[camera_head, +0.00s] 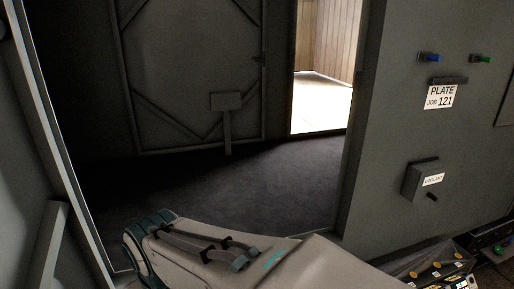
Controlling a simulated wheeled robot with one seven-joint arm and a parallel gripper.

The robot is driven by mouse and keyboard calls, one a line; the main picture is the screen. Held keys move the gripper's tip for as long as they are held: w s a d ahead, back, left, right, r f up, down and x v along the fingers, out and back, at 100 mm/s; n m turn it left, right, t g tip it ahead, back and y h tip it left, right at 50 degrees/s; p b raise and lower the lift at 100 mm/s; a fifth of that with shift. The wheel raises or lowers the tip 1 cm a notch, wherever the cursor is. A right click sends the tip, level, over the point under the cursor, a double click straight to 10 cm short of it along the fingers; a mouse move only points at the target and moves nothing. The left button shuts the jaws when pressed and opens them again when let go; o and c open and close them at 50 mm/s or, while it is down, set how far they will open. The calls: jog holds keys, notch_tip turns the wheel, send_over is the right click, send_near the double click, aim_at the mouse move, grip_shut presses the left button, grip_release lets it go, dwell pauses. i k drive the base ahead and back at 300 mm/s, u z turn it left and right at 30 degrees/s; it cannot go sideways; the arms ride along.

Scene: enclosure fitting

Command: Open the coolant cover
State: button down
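The coolant cover (423,180) is a small dark grey box standing out from the grey panel on the right. It carries a white label that seems to read "COOLANT", and a small dark knob or lever (432,197) sticks out at its lower right. The cover looks closed against the panel. A pale grey arm link of mine lies across the bottom of the view, below and left of the cover. My gripper is not in view.
The grey panel (385,120) also bears a sign "PLATE JOB 121" (440,96), a blue knob (430,57) and a green knob (480,58). A dark opening with a braced door (190,70) lies left. Dark equipment (438,276) with orange marks stands bottom right.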

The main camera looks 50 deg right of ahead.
aim_at(425, 179)
jog(key=z, duration=2.95)
jog(key=k, duration=0.65)
jog(key=u, duration=0.5)
jog(key=i, duration=1.1)
jog(key=z, duration=0.7)
jog(key=i, duration=0.5)
jog(key=z, duration=0.5)
